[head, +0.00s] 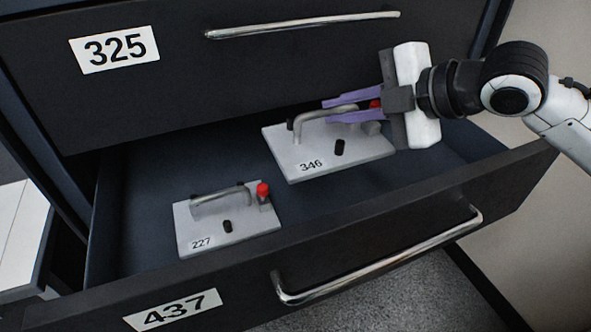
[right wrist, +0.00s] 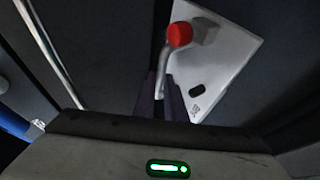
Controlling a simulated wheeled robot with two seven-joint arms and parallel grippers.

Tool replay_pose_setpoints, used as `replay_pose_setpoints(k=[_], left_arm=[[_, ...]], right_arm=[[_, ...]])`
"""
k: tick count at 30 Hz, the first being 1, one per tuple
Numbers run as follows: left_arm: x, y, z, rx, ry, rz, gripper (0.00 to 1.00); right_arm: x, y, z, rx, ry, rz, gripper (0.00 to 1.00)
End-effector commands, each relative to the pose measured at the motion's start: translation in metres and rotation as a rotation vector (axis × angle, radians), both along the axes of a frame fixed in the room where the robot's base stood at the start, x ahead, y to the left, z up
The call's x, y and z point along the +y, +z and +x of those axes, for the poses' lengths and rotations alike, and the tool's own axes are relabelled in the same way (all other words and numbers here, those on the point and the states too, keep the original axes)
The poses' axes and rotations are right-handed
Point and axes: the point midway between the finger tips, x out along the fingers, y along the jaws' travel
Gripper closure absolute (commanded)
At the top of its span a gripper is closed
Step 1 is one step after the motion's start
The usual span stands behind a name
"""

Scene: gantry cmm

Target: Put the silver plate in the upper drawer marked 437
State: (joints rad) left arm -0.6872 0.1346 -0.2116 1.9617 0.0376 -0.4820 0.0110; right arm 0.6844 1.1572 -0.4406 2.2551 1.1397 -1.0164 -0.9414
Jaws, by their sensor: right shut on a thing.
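The silver plate numbered 346 (head: 368,150) has a bent bar handle, a red knob and a black peg. It is inside the outline of the open drawer marked 437 (head: 350,245); I cannot tell whether it touches the floor. My right gripper (head: 327,111) is shut on its handle, with purple fingers on either side of the bar. The right wrist view shows the plate (right wrist: 222,68) beyond the fingers (right wrist: 161,100). A smaller silver plate numbered 227 (head: 210,232) lies in the same drawer at the left. My left gripper is not in view.
The closed drawer marked 325 (head: 180,70) is directly above the open one, its front overhanging the back. The open drawer's floor (head: 140,225) is bare between and around the plates. A white surface (head: 22,232) stands at the far left.

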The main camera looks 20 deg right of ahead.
Motion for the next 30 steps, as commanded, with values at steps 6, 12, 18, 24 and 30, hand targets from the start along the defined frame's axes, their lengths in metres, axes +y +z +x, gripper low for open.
replay_pose_setpoints(k=[6,12,18,24,30], left_arm=[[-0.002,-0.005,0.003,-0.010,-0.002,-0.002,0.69],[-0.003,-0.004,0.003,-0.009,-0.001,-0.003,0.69],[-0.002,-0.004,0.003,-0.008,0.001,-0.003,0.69],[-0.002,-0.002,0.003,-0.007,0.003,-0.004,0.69],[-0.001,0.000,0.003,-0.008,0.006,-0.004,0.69]], right_arm=[[-0.001,-0.008,0.001,-0.012,0.000,0.003,1.00],[-0.023,-0.007,0.014,-0.011,-0.008,0.001,1.00],[-0.063,-0.006,0.036,-0.010,-0.008,0.005,1.00],[-0.103,-0.005,0.059,-0.012,-0.008,0.007,1.00],[-0.134,-0.004,0.076,-0.014,-0.006,0.006,1.00]])
